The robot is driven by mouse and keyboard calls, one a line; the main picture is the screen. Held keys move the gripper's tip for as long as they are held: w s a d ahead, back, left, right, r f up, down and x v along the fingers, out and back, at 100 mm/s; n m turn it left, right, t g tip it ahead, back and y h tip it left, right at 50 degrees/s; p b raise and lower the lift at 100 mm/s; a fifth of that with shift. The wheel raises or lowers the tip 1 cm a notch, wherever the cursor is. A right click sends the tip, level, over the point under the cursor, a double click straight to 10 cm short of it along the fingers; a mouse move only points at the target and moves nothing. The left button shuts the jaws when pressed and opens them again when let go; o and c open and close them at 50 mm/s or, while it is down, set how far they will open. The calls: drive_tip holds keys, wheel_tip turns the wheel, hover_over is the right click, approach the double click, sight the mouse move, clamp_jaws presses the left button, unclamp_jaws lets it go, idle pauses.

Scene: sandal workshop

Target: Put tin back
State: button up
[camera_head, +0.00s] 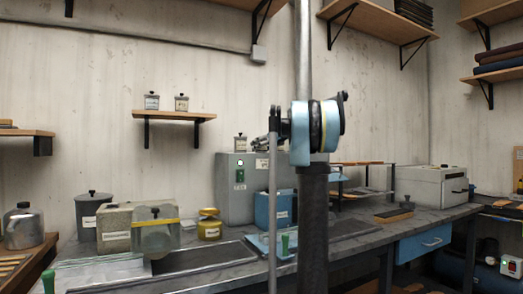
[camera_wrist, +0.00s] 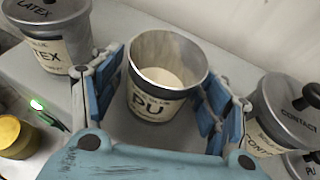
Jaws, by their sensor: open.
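An open tin labelled PU (camera_wrist: 155,106) stands on a grey surface in the wrist view, with pale material inside. My gripper (camera_wrist: 163,93) is open, with its blue fingers on either side of this tin. Whether a finger touches it I cannot tell. A dark-knobbed lid marked PU (camera_wrist: 305,166) shows at the lower right edge. In the head view my gripper (camera_head: 272,127) is above the front of the grey cabinet (camera_head: 234,205). The PU tin cannot be made out there.
A LATEX tin (camera_wrist: 48,35) stands left of the PU tin and a CONTACT tin (camera_wrist: 285,112) right of it, both lidded and close to my fingers. Two tins (camera_head: 152,100) (camera_head: 181,102) stand on a wall shelf (camera_head: 172,116). A yellow pot (camera_head: 210,228) stands on the bench.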

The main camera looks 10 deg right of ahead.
drive_tip(key=v, duration=1.2)
idle(0.4)
